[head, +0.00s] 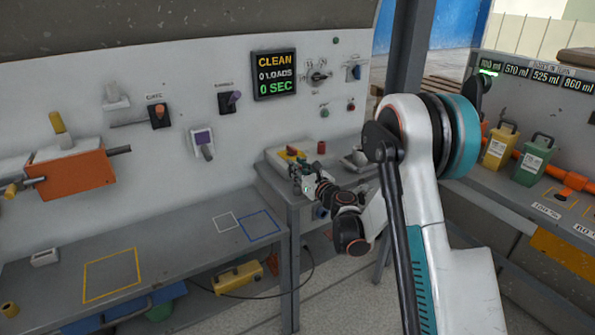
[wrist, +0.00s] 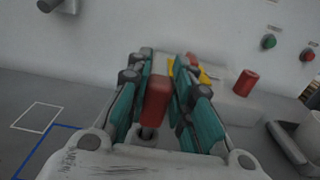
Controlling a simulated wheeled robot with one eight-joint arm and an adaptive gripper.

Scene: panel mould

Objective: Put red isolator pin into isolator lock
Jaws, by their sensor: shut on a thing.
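My gripper (wrist: 155,105) is shut on a red isolator pin (wrist: 157,99), held between its teal fingers in the wrist view. In the head view my gripper (head: 306,183) is at the near edge of the small side bench, and the pin cannot be made out there. A yellow and red fitting, seemingly the isolator lock (head: 290,152), sits on a pale block beyond the gripper. It also shows partly behind the fingers in the wrist view (wrist: 203,74).
A second red cylinder (wrist: 246,82) stands right of the fitting, also visible in the head view (head: 321,147). A pale cup (wrist: 310,132) is at the right. Wall buttons, green (wrist: 268,41) and red (wrist: 308,54), are behind. The long bench (head: 190,245) is mostly clear.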

